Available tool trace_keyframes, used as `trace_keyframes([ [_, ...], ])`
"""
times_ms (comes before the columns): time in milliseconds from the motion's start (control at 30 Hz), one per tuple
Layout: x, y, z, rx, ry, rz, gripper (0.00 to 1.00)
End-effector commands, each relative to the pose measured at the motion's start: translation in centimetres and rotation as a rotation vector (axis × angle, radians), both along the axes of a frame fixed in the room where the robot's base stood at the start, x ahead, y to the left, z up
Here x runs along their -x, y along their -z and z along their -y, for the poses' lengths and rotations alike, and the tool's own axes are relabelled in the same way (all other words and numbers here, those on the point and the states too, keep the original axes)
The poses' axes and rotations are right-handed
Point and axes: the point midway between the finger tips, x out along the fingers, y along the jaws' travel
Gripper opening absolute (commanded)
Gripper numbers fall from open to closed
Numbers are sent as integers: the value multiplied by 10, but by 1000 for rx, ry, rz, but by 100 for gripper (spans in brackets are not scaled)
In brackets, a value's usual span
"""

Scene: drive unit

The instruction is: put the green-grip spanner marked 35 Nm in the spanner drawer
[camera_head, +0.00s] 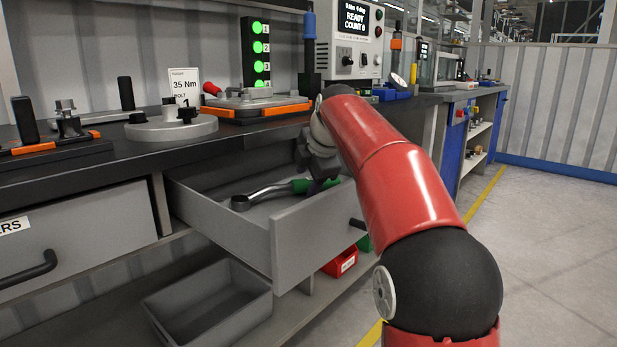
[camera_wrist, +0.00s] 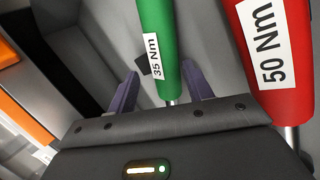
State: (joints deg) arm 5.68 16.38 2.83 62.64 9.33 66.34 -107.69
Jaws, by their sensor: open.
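The green-grip spanner (camera_head: 300,186) lies in an open grey drawer (camera_head: 228,232) under the bench in the head view, its ring head to the left. In the wrist view its green grip (camera_wrist: 158,45) carries a 35 Nm label. My gripper (camera_head: 319,184) is down inside the drawer at the grip. In the wrist view the open fingers (camera_wrist: 162,88) stand on either side of the spanner near the end of the grip; I cannot tell whether they touch it. A red grip marked 50 Nm (camera_wrist: 275,50) is close on the right. The open drawer's label is not visible.
A shut drawer (camera_head: 75,240) with a label ending in "ERS" is at the left. A grey bin (camera_head: 212,305) and a red bin (camera_head: 341,262) sit below. The bench top holds a round fixture (camera_head: 170,128) with a 35 Nm card (camera_head: 185,86). The floor at right is clear.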

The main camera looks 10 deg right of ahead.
Motion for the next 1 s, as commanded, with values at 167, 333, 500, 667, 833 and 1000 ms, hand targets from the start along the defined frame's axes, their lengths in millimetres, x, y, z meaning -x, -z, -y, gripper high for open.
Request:
trace_keyframes([
  [167, 5, -10, 1, 0, 0, 1, 51],
  [333, 23, -38, 5, 0, 1, 4, 51],
  [500, 45, -68, 10, 0, 1, 3, 51],
  [667, 60, -88, 14, 0, 1, 2, 51],
  [833, 68, -98, 16, 1, 1, 0, 51],
  [1000, 69, -99, 16, 0, 0, 0, 51],
])
